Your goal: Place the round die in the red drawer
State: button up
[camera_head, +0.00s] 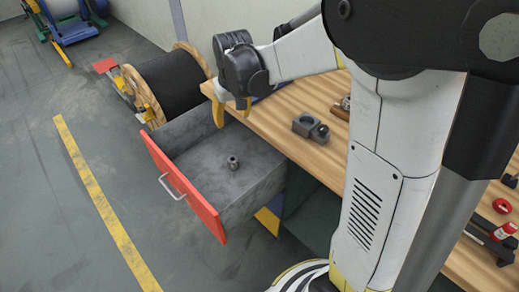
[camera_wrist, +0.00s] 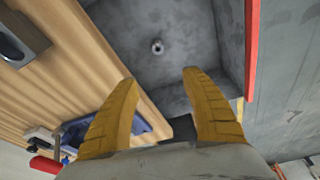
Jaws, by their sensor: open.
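The red drawer (camera_head: 184,187) stands pulled open in the head view, with a red front, a metal handle and a grey inside. The round die (camera_head: 233,162), a small grey metal piece with a hole, rests on the drawer's floor. In the wrist view the die (camera_wrist: 157,46) lies inside the drawer (camera_wrist: 251,50), ahead of the fingertips. My gripper (camera_head: 232,112) is open and empty, above the drawer near the table's corner. Its two yellow fingers are spread apart in the wrist view (camera_wrist: 160,78), and nothing is between them.
The wooden table (camera_head: 290,115) borders the drawer on the right. A grey block with a round hole (camera_head: 311,126) sits on it. A black cable reel (camera_head: 168,82) stands behind the drawer. The floor to the left is clear, with a yellow line (camera_head: 100,200).

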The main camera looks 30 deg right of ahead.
jog(key=s+r+t, duration=0.2)
jog(key=s+r, duration=0.1)
jog(key=s, duration=0.7)
jog(key=s+a+r+t, duration=0.1)
jog(key=s+r, duration=0.3)
jog(key=s, duration=0.7)
jog(key=shift+s+r+m+t, duration=0.25)
jog(key=shift+m+t, duration=0.15)
jog(key=shift+t, duration=0.3)
